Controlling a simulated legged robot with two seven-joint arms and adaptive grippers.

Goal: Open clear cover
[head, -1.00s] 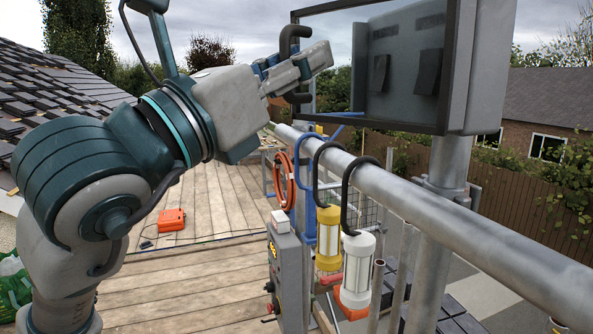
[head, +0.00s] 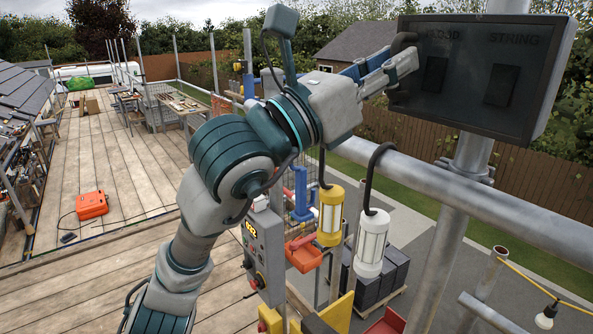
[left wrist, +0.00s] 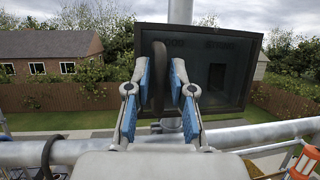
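The clear cover (head: 466,78) is a dark-framed, see-through panel on the front of a grey switch box. It looks shut, or nearly shut, over two dark switches (head: 435,75). Its black curved handle (head: 404,42) is at its left edge. My left gripper (head: 388,72) reaches to this handle. In the left wrist view the handle (left wrist: 158,78) stands upright between the two blue-padded fingers (left wrist: 163,70), which are apart, with some gap at the right finger. Firm contact cannot be made out. My right gripper is not in view.
The box is on a grey pole (head: 458,190) above a thick horizontal rail (head: 500,205). A yellow lamp (head: 330,212) and a white lamp (head: 371,240) hang from the rail. A grey control box (head: 265,250) stands below my arm. An orange case (head: 92,204) lies on the wooden deck.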

